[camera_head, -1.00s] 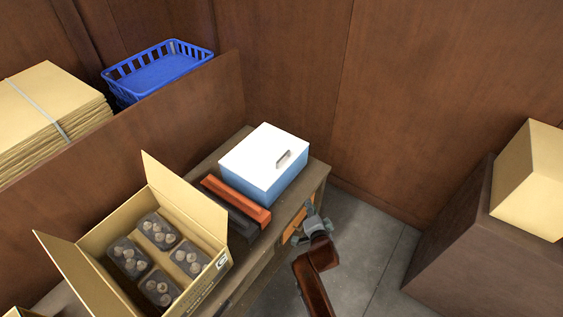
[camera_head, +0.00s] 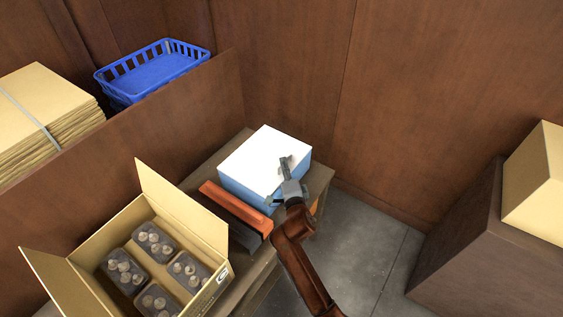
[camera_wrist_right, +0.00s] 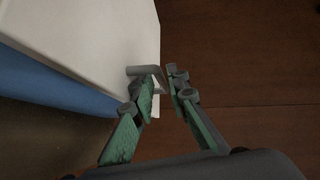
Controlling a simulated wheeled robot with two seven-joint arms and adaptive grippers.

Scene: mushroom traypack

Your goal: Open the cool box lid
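The cool box has a white lid (camera_head: 252,152) on a blue body (camera_head: 237,190) and stands at the far end of the workbench in the head view. The lid lies closed. My right gripper (camera_head: 284,167) is above the right part of the lid and covers the handle there. In the right wrist view the white lid (camera_wrist_right: 95,35) fills the upper left. The grey handle (camera_wrist_right: 147,71) shows close to the fingertips of my right gripper (camera_wrist_right: 161,84). The fingers are apart; whether they touch the handle I cannot tell. My left gripper is not in view.
An orange-topped dark object (camera_head: 236,208) lies just in front of the cool box. An open carton (camera_head: 207,222) with mushroom trays stands nearer. A wooden partition (camera_head: 185,118) rises on the left, with a blue basket (camera_head: 118,83) behind it. Floor (camera_head: 362,225) shows at right.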

